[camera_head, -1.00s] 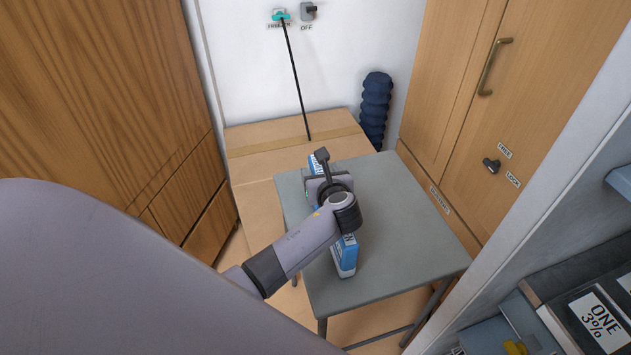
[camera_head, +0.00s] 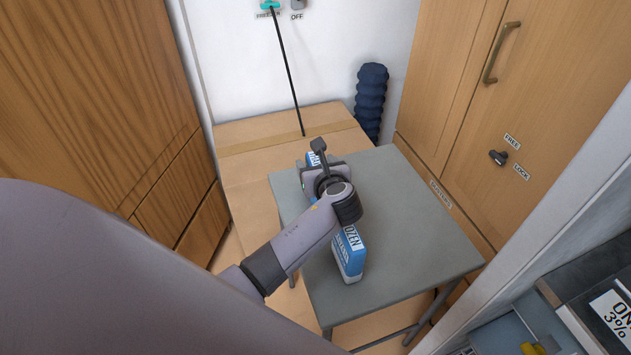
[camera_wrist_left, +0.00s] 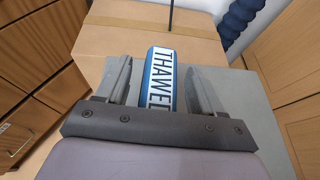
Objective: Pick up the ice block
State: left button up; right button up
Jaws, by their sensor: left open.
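A long blue-and-white block with printed lettering, which looks like the ice block (camera_head: 349,262), lies on the grey table (camera_head: 410,245). Its near end, with letters ending in "OZEN", shows in the head view; my left arm covers its middle. In the left wrist view the block (camera_wrist_left: 161,82) shows a white "THAWED" label. My left gripper (camera_head: 322,172) is over the far part of the block. In the left wrist view its open fingers (camera_wrist_left: 158,72) appear on either side of the block, with gaps; contact cannot be seen. My right gripper is not in view.
A cardboard box (camera_head: 255,137) stands behind the table, with a dark blue ribbed roll (camera_head: 371,100) beside it. Wooden cabinets stand left (camera_head: 90,110) and right (camera_head: 450,110). A shelf with labelled items (camera_head: 590,320) is at lower right. The table's right side is clear.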

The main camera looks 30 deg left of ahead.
pick_arm(q)
grip_shut()
jog(key=shift+r, duration=0.1)
